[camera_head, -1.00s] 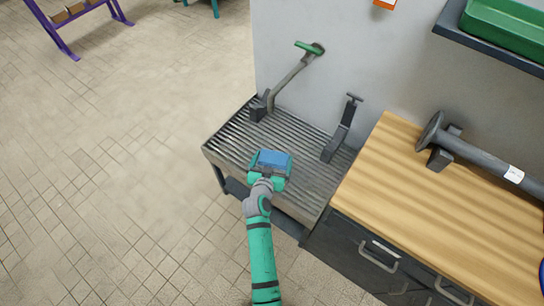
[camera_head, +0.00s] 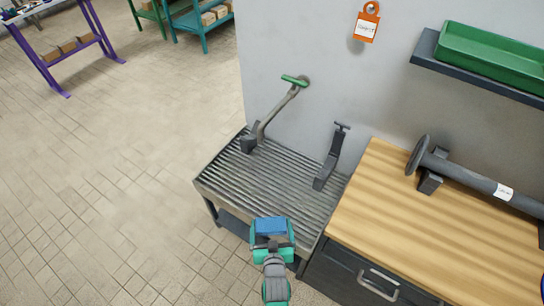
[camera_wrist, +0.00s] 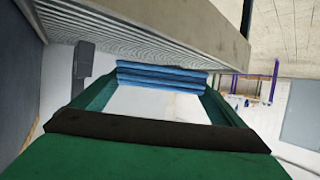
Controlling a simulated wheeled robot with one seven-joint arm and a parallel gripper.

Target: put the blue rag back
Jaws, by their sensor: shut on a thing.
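The blue rag (camera_head: 270,225) is a folded pad, held between the two green fingers of my gripper (camera_head: 271,232). In the head view they are at the front edge of the grey slatted bench (camera_head: 268,187); how high above it is hard to tell. In the wrist view the rag (camera_wrist: 160,77) shows as stacked blue folds at the fingertips, with the slatted bench (camera_wrist: 130,45) along the top of the picture. My gripper is shut on the rag.
A wooden worktop (camera_head: 420,235) with a grey flanged pipe (camera_head: 470,178) adjoins at right. A green tray (camera_head: 490,55) sits on a wall shelf. The slats' middle is clear.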

